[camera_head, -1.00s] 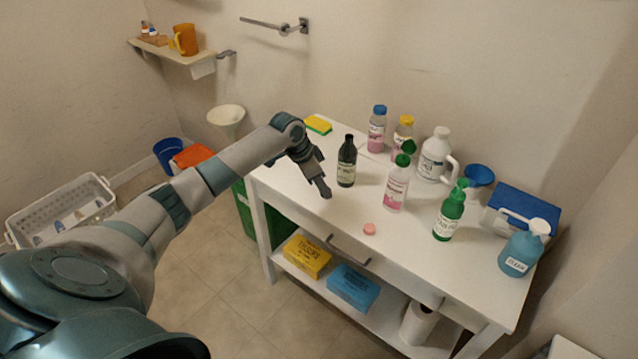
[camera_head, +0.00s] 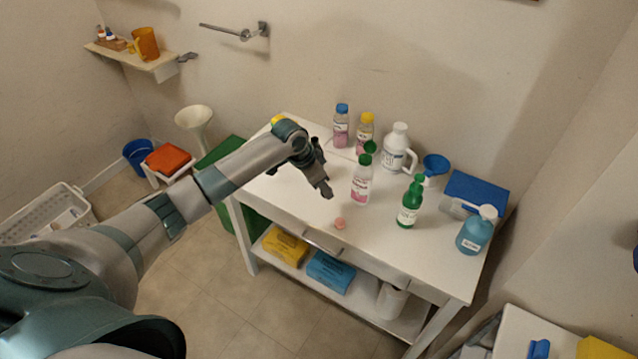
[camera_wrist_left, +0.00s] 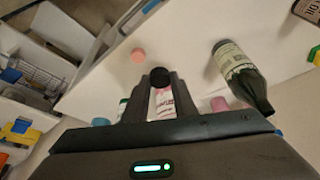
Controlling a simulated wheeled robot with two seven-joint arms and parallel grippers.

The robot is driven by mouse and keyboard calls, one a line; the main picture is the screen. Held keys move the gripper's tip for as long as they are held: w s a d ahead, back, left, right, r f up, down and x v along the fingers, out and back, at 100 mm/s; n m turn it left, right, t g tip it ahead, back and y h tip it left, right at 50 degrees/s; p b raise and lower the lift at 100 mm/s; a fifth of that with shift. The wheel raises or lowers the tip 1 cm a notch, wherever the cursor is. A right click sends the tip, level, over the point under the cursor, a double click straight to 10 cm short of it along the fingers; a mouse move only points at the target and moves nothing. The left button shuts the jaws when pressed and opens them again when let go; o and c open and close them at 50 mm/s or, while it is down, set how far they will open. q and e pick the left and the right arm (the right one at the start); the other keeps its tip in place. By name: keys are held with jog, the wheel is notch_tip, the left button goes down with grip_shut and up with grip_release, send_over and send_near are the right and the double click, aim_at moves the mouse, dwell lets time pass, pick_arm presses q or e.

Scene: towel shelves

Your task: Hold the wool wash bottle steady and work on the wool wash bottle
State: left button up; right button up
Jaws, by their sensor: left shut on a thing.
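My left gripper (camera_head: 327,191) is above the white table, near its front edge. In the left wrist view (camera_wrist_left: 158,80) its fingers are closed together on a small dark round cap (camera_wrist_left: 158,76). A dark bottle with a pale label (camera_wrist_left: 237,68) stands beside the gripper; in the head view my arm mostly hides it. A clear bottle with pink label and green cap (camera_head: 362,183) stands just right of the gripper; a pink-and-white bottle also shows between the fingers in the wrist view. I cannot read which label says wool wash. My right gripper is not in view.
A pink disc (camera_head: 340,223) lies near the table's front edge. Two capped bottles stand behind. The front middle is clear.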

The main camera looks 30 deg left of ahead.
pick_arm(q)
jog(key=shift+d+f, duration=0.1)
dwell(0.5)
jog(key=shift+s+d+f+b, duration=0.1)
jog(key=shift+s+d+b, duration=0.1)
jog(key=shift+b, duration=0.1)
jog(key=s+d+f+n+y+b, duration=0.1)
jog(key=s+d+n+b, duration=0.2)
jog(key=s+d+b, duration=0.2)
jog(key=s+d+f+n+t+y+b, duration=0.1)
jog(key=s+d+n+b, duration=0.2)
jog(key=s, duration=0.8)
jog(key=d+b, duration=0.2)
jog(key=b, duration=0.2)
jog(key=shift+d+f+n, duration=0.2)
jog(key=shift+n, duration=0.2)
